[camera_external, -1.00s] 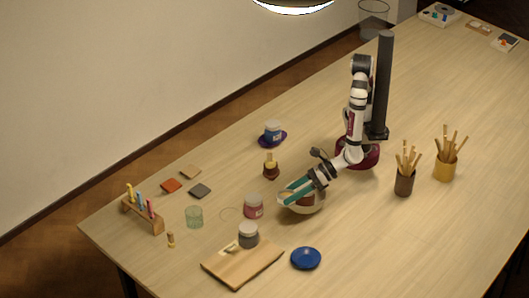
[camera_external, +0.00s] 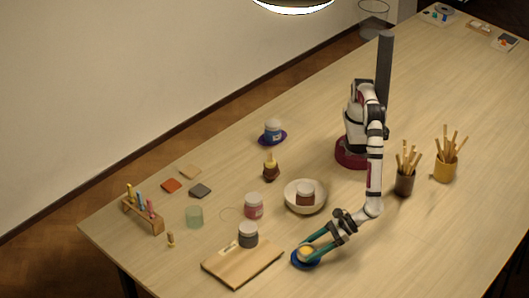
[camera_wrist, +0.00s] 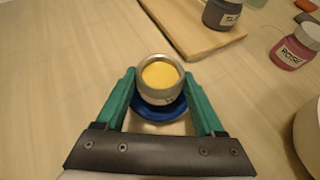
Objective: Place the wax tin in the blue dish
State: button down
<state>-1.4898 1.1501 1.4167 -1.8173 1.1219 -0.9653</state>
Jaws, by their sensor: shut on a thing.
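The wax tin (camera_wrist: 161,80) is a small round silver tin with a yellow top. It also shows in the external view (camera_external: 306,252). My gripper (camera_external: 306,253) is shut on it, with one teal finger on each side in the wrist view (camera_wrist: 160,92). The blue dish (camera_wrist: 158,113) is directly below the tin and partly hidden by it. In the external view the dish (camera_external: 299,264) shows around the tin and fingertips. The tin looks upright. I cannot tell whether its base touches the dish.
A wooden board (camera_external: 240,265) with a dark grey jar (camera_external: 248,236) lies left of the dish. The table right of the dish is clear.

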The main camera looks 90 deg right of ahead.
jog(key=shift+f, duration=0.35)
jog(key=shift+f, duration=0.4)
